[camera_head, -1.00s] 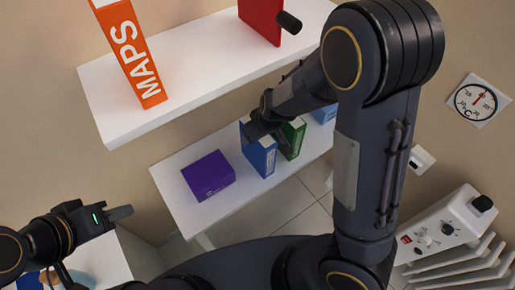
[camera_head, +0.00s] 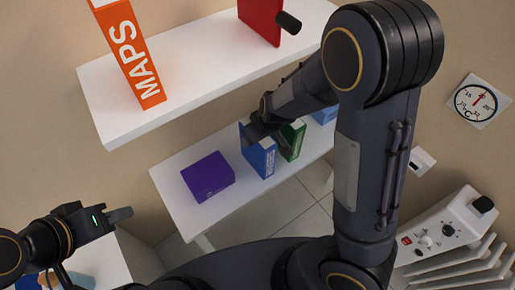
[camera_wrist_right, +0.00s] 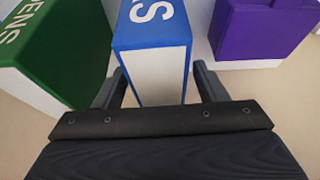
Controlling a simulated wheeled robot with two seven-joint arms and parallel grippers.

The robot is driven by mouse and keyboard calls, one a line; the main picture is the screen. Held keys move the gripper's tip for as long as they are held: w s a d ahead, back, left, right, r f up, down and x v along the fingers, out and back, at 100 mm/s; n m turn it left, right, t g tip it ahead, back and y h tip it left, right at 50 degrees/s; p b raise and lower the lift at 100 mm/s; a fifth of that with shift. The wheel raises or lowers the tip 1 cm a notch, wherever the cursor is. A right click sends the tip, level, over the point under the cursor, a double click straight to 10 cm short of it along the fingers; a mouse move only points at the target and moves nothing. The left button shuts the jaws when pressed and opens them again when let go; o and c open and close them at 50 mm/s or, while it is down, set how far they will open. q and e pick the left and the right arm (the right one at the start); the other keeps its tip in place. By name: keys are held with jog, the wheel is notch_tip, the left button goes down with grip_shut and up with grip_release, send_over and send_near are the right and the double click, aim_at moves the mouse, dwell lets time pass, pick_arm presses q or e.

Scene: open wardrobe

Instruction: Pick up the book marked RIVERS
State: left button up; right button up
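A blue book (camera_head: 262,160) stands on the lower white shelf between a purple book and a green book. In the right wrist view the blue book (camera_wrist_right: 155,30) shows a white letter S on its spine; the rest of its title is cut off. My right gripper (camera_wrist_right: 158,85) has one finger on each side of this book, with narrow gaps along the fingers; contact at the tips is unclear. In the head view the right gripper (camera_head: 256,130) is at the book's upper end. My left gripper (camera_head: 120,213) is away at the lower left, seen side-on, holding nothing visible.
A purple book (camera_head: 208,176) lies left of the blue one; a green book (camera_head: 293,138), ending in ENS, stands right. Another blue book (camera_head: 325,114) is farther right. The upper shelf (camera_head: 190,80) holds the orange MAPS book (camera_head: 130,55) and a red book (camera_head: 262,20).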

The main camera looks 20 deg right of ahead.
grip_shut()
jog(key=shift+r, duration=0.1)
dwell(0.3)
